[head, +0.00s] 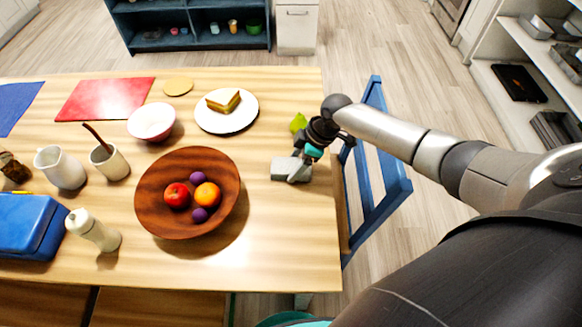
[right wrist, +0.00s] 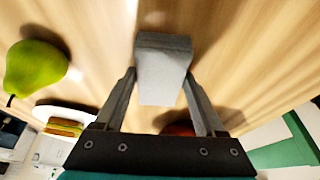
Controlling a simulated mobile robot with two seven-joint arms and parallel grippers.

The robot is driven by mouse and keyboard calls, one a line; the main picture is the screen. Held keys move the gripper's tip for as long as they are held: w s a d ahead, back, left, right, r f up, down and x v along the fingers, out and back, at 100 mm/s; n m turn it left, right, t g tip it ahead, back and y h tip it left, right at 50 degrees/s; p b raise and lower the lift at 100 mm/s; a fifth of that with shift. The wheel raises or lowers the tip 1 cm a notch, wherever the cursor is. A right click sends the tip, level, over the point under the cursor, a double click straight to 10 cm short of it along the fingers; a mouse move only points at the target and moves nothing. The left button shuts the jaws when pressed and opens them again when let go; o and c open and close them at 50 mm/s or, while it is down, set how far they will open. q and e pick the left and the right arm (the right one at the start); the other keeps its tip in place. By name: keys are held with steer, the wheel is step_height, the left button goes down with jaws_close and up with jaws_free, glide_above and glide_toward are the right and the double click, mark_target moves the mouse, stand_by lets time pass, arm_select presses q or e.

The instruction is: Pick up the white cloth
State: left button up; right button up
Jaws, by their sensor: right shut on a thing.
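The white cloth (head: 281,170) looks like a small folded, pale grey-white block at the right part of the wooden table. My right gripper (head: 301,171) reaches down over it from the right, and its fingers partly hide it. In the right wrist view the cloth (right wrist: 163,62) lies between the two fingers of the gripper (right wrist: 160,78), which is shut on it. The cloth seems to be at or very near the tabletop; I cannot tell whether it is lifted. My left gripper is not in view.
A green pear (head: 298,122) stands just behind the right gripper. A plate with a sandwich (head: 223,101) and a wooden fruit bowl (head: 150,205) are to the left. A blue chair (head: 384,190) stands close to the table's right edge, under my right arm.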

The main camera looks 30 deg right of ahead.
mark_target(295, 166)
steer(key=shift+c, duration=1)
steer(key=shift+r, duration=0.15)
step_height(295, 166, up, 20)
steer(key=p, duration=0.4)
